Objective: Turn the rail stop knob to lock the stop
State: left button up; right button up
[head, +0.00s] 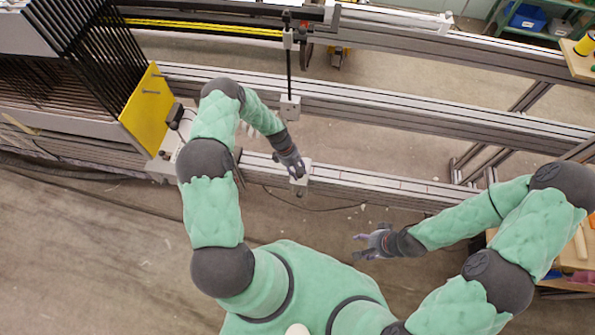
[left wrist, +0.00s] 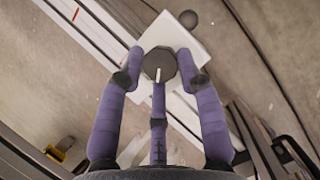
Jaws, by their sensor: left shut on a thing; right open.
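The rail stop knob (left wrist: 160,62) is dark and many-sided, with a white line on its face, in the middle of the left wrist view. It sits on the white block of the rail stop (left wrist: 190,38), which also shows in the head view (head: 303,178) on the near rail. My left gripper (left wrist: 160,72) is shut on the knob, with its purple fingers around it; it shows in the head view (head: 296,170), where it hides the knob. My right gripper (head: 362,246) is open and empty, in front of the rail and apart from it.
The near aluminium rail (head: 375,186) runs across the head view, with a second rail (head: 400,112) behind it. A white block (head: 290,108) with a dark upright rod stands on the second rail. A yellow plate (head: 147,108) and black frames stand at the left. A cable lies on the floor.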

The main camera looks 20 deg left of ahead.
pick_arm(q)
jog(key=m+g+b, duration=0.1)
jog(key=m+b, duration=0.1)
jog(key=m, duration=0.2)
jog(key=shift+d+f+g, duration=0.1)
jog(key=shift+g, duration=0.3)
jog(key=shift+s+m+g+y+b, duration=0.15)
jog(key=shift+m+g+y+b, duration=0.3)
jog(key=shift+m+b, duration=0.65)
jog(key=shift+m, duration=0.4)
jog(key=o, duration=1.1)
jog(key=shift+s, duration=0.1)
jog(key=shift+w, duration=0.2)
jog(key=shift+w+r, duration=0.1)
jog(key=shift+r, duration=0.3)
jog(key=v, duration=1.1)
jog(key=shift+r, duration=0.2)
